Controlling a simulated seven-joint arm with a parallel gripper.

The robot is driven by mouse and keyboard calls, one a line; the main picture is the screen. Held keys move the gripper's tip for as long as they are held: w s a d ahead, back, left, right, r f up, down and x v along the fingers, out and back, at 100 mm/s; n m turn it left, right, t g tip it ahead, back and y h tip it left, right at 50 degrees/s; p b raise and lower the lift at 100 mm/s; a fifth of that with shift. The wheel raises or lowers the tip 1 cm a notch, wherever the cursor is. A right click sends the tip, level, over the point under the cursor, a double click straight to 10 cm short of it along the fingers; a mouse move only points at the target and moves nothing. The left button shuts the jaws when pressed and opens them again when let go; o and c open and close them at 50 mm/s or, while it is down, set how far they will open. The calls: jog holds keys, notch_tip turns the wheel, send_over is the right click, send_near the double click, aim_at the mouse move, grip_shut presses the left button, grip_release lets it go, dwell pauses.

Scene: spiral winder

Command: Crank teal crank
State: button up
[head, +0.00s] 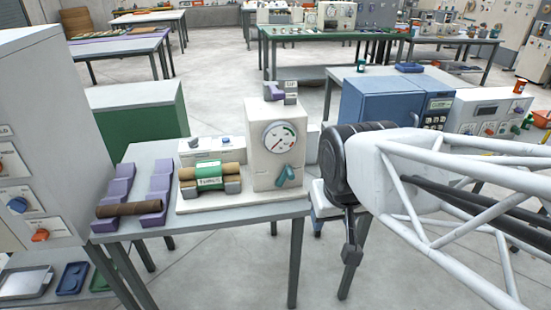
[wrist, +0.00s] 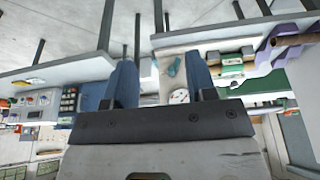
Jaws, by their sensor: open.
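The teal crank (head: 286,174) is on the front of an upright cream machine housing (head: 256,165), below a round dial (head: 279,140). In the wrist view, which looks upside down, the teal crank (wrist: 173,66) shows between my two blue fingers, some distance beyond them. My gripper (head: 350,262) hangs to the right of the machine and in front of it, apart from the crank. In the wrist view my gripper (wrist: 158,62) is open with nothing between the fingers. The fingertips are hard to make out in the head view.
A roll with a green label (head: 210,176) lies on the machine base left of the housing. A brown roll (head: 128,209) rests on purple supports at the table's left. A grey cabinet (head: 45,130) stands far left. A blue device (head: 390,103) stands on a table behind my arm.

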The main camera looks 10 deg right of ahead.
jog(key=w+f+t, duration=0.2)
jog(key=w, duration=0.5)
jog(key=w+f+t, duration=0.3)
jog(key=w, duration=0.5)
jog(key=t, duration=0.3)
send_near(291, 178)
jog(key=shift+w+d+f+t, duration=0.1)
jog(key=shift+w+f+t, duration=0.3)
jog(key=shift+f+t, duration=0.6)
jog(key=shift+w+f+t, duration=0.45)
jog(key=shift+f+t, duration=0.35)
jog(key=shift+t, duration=0.4)
jog(key=shift+w+d+f+t, duration=0.1)
jog(key=shift+w+f+t, duration=0.3)
jog(key=shift+f+t, duration=0.6)
jog(key=shift+w+r, duration=0.1)
jog(key=shift+r, duration=0.05)
jog(key=shift+w, duration=3.8)
grip_shut()
